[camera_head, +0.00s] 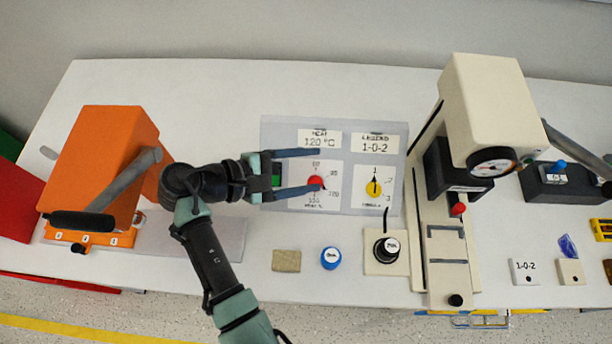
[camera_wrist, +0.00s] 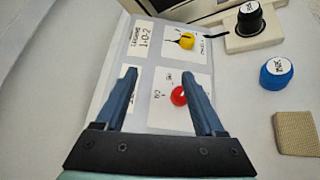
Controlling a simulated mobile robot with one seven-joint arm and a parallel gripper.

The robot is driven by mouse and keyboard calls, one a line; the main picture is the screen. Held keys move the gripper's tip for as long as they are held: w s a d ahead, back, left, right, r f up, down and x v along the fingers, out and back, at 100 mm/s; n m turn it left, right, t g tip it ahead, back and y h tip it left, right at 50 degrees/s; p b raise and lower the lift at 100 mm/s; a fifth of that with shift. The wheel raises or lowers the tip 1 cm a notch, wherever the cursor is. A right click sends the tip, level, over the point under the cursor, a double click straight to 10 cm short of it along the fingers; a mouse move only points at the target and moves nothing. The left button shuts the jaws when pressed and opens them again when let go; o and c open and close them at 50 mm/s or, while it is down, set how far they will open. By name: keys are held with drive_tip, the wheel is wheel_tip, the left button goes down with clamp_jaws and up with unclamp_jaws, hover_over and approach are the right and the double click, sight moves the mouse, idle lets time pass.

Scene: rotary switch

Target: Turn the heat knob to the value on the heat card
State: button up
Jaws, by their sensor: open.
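The heat knob (camera_head: 315,183) is a small red knob on a white dial plate on the grey panel (camera_head: 282,128). It also shows in the wrist view (camera_wrist: 179,96), beside the right finger. The heat card (camera_head: 320,139) above it reads "120 °C". My gripper (camera_head: 305,172) is open, with its two fingers reaching from the left over the dial area. In the head view the lower fingertip lies close to the red knob; I cannot tell whether they touch. Part of the dial scale is hidden by the fingers.
A yellow knob (camera_head: 373,188) sits right of the red one, under a card (camera_head: 376,143) reading "1-0-2". A tan block (camera_head: 286,260), a blue cap (camera_head: 331,258) and a black knob (camera_head: 387,249) stand in front. An orange press (camera_head: 105,150) and a cream machine (camera_head: 485,105) flank the panel.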

drive_tip(key=shift+r, duration=1.65)
